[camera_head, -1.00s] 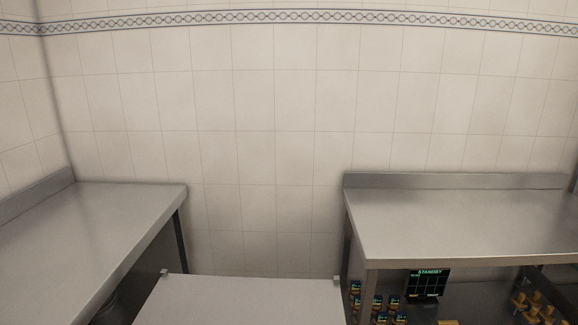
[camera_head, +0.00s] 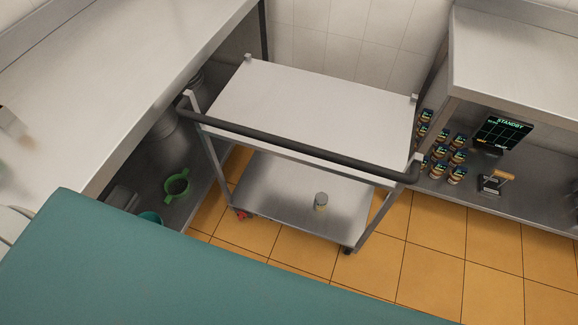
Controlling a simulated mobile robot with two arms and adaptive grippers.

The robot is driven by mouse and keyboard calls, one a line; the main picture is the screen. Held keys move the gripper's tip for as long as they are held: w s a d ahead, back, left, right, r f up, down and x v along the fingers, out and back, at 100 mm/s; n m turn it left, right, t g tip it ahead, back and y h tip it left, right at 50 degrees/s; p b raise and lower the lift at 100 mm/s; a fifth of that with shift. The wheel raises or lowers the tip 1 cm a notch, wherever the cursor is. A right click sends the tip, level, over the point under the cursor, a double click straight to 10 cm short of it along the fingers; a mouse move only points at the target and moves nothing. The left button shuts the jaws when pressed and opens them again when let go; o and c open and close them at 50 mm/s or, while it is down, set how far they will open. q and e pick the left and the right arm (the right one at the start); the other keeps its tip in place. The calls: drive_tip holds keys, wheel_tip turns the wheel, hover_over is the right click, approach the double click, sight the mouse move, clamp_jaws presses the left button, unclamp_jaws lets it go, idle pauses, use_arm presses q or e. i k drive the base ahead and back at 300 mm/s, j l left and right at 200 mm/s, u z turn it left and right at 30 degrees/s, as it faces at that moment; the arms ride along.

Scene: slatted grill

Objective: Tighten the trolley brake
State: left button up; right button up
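A two-shelf metal trolley (camera_head: 310,100) stands between the two steel counters, with a dark push handle (camera_head: 290,143) along its near side. A small red part (camera_head: 240,215), which looks like a brake lever, shows at the near left caster. The near right caster (camera_head: 347,250) is dark, with no red part visible on it. The far casters are hidden. Neither of my grippers is in view.
A right counter (camera_head: 520,60) holds several jars (camera_head: 457,158) and a standby screen (camera_head: 502,130) below. A teal surface (camera_head: 150,265) fills the lower left. Orange floor (camera_head: 420,255) is clear near the trolley.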

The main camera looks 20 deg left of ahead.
sight(241, 214)
drive_tip(key=u, duration=1.25)
